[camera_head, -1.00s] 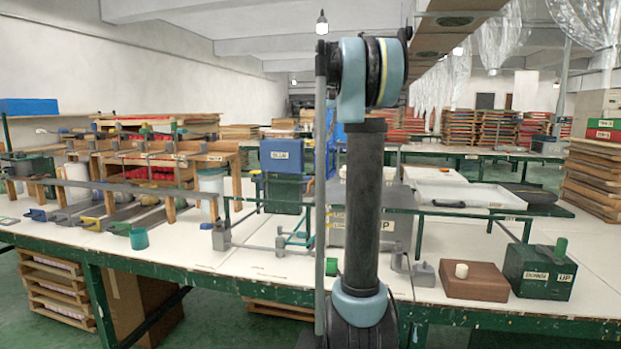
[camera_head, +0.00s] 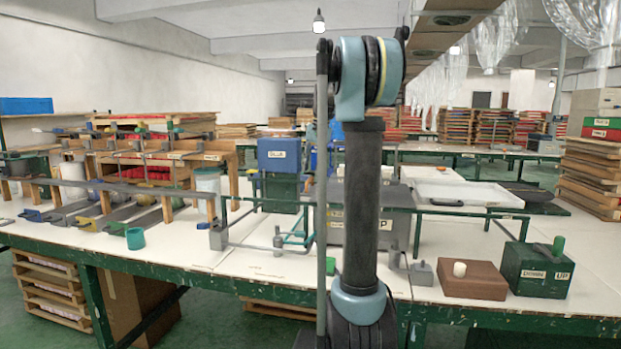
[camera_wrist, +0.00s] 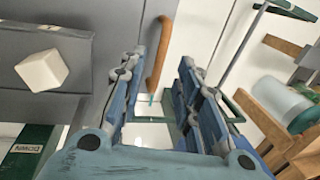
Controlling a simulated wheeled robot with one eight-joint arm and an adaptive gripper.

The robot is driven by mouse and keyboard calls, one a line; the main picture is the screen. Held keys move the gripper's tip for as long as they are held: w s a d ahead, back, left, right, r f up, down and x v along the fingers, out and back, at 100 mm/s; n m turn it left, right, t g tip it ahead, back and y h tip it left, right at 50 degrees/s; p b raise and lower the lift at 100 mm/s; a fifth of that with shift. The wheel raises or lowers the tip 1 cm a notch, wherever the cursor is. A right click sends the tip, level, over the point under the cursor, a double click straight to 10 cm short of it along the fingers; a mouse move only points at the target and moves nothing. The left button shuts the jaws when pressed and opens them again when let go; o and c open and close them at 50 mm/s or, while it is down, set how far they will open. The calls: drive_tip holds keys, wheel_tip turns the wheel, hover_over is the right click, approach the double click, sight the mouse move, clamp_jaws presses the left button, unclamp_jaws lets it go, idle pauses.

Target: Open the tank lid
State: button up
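In the head view, a dark green tank (camera_head: 281,193) stands on the table behind the green rails. A blue, labelled box-shaped part (camera_head: 278,154) sits at its top; I cannot tell whether this is its lid. My gripper (camera_wrist: 161,72) shows only in the wrist view. Its two blue fingers are apart, with nothing seen held between them. A brown curved bar (camera_wrist: 159,55) lies in view beyond the gap; I cannot tell its distance or whether it is a handle. My arm hides part of the table's middle.
A grey labelled box (camera_head: 399,222) stands behind my arm. A brown block with a white knob (camera_head: 472,281) and a green UP/DOWN box (camera_head: 538,270) sit at the right front. A teal cup (camera_head: 135,238) stands at the left front. Green rails (camera_head: 232,205) cross the middle.

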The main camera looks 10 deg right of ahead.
sight(310, 179)
drive_tip(key=shift+w+a+f, duration=0.1)
drive_tip(key=shift+a+f, duration=0.1)
drive_tip(key=shift+f, duration=0.75)
drive_tip(key=shift+w+a+f, duration=0.1)
drive_tip(key=shift+a+f, duration=0.05)
drive_tip(key=shift+f, duration=0.75)
clamp_jaws()
